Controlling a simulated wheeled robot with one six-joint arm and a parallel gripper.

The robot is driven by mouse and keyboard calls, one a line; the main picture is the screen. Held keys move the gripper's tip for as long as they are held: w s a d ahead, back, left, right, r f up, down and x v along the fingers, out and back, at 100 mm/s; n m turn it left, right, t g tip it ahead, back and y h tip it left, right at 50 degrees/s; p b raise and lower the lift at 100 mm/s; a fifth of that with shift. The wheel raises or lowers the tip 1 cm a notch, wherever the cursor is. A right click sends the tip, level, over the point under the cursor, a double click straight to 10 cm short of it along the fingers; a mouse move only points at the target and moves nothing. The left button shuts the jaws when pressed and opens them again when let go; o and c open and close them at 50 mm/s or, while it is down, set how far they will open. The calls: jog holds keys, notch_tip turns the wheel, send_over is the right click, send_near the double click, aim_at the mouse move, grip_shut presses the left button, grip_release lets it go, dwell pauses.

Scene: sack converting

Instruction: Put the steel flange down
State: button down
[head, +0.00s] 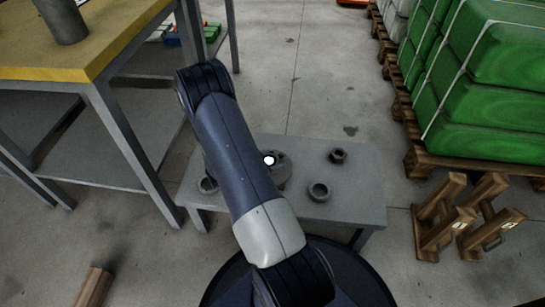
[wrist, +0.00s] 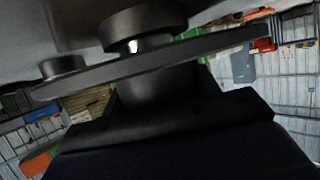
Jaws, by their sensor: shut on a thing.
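The steel flange (head: 282,172) shows in the head view as a grey disc with a bright white spot, partly hidden behind my arm, over the middle of the low grey table (head: 355,205). In the wrist view the flange (wrist: 205,51) is a dark, wide plate seen nearly edge-on and tilted in the picture. My gripper (wrist: 160,90) is shut on its narrower middle part. In the head view my gripper is hidden behind the arm. The grey surface fills the top of the wrist view, close to the plate; I cannot tell whether they touch.
On the low table are a thick ring (head: 319,192), a dark nut-like part (head: 338,155) and another ring (head: 207,185) at left. A yellow-topped bench (head: 110,45) stands at upper left. Green sacks (head: 500,90) on pallets and wooden pieces (head: 445,220) are at right.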

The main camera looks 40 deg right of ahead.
jog(key=shift+f, duration=0.6)
jog(key=shift+c, duration=2.3)
grip_release()
jog(key=shift+r, duration=0.1)
jog(key=shift+r, duration=0.3)
jog(key=s+p+v, duration=0.1)
jog(key=p+v, duration=0.3)
jog(key=v, duration=0.8)
jog(key=shift+w, duration=0.45)
